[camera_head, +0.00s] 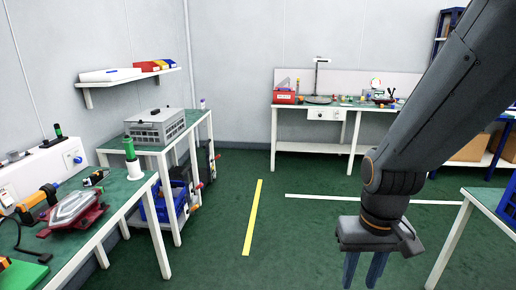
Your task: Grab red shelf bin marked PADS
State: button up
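A red bin (285,97) with a pale label stands at the left end of the far workbench, with some items sticking out of its top. A smaller red bin (146,66) sits among coloured bins on the wall shelf at left. I cannot read the lettering on either, so I cannot tell which is marked PADS. My gripper (364,272) hangs pointing down over the floor at lower right, far from both. Its two blue fingers are apart with nothing visible between them; their tips reach the bottom edge of the picture.
The far workbench (335,104) holds a lamp stand and small parts. A green-topped bench (130,190) with a lamp housing is at near left. Another table (485,197) is at right. The middle floor (225,215) is clear.

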aim_at(146, 67)
jog(key=z, duration=0.4)
jog(key=i, duration=3.45)
jog(key=u, duration=1.5)
jog(key=i, duration=1.1)
jog(key=u, duration=0.75)
